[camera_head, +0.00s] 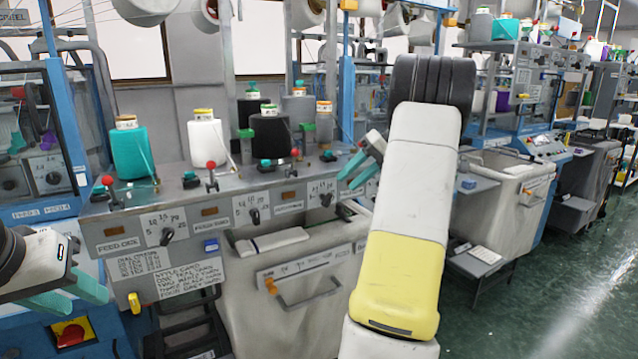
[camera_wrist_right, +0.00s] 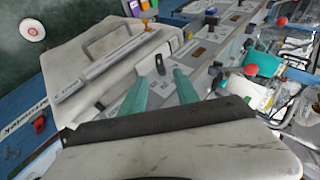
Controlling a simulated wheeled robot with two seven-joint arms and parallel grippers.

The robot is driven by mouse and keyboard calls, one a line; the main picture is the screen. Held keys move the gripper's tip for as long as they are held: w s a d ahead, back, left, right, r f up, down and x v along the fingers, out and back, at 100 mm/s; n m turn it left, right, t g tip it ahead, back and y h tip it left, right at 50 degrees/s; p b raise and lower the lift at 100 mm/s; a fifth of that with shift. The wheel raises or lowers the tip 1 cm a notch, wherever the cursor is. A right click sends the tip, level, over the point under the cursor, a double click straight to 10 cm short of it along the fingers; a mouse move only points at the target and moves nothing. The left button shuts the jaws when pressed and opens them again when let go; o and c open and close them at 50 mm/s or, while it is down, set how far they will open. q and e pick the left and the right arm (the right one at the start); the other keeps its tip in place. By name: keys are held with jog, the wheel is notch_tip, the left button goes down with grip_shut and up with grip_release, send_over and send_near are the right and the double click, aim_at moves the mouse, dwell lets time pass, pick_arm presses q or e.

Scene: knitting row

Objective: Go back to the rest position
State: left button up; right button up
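My left gripper (camera_head: 78,297) is at the lower left of the head view, with two teal fingers standing apart and nothing between them. It is in front of the lower part of the knitting machine panel. My right gripper (camera_head: 354,169) is near the centre of the head view, at the right end of the machine's shelf. In the right wrist view its two teal fingers (camera_wrist_right: 160,95) are spread and empty, above the grey panel. My right forearm, white with a yellow band, hides part of the machine and the bin behind it.
A grey shelf (camera_head: 193,184) holds a teal yarn cone (camera_head: 131,153), a white cone (camera_head: 205,142) and a black cone (camera_head: 271,138). A light bin (camera_head: 290,315) stands below the shelf. Another bin (camera_head: 505,205) is at the right. The green floor (camera_head: 590,300) at lower right is clear.

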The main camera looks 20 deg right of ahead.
dwell(0.4)
jog(key=s+a+r+h, duration=0.2)
jog(key=s+a, duration=0.3)
jog(key=a, duration=0.4)
jog(key=s+a+r+h, duration=0.15)
jog(key=s+a, duration=0.25)
jog(key=a, duration=0.5)
jog(key=s+a+f+t+h, duration=0.1)
jog(key=s+a+f, duration=0.1)
jog(key=s+a, duration=0.2)
jog(key=s+a+f+n+t+h, duration=0.1)
jog(key=s+a, duration=0.4)
jog(key=s, duration=0.5)
jog(key=shift+s+a+f, duration=0.25)
jog(key=shift+s+f, duration=0.1)
jog(key=shift+f, duration=0.2)
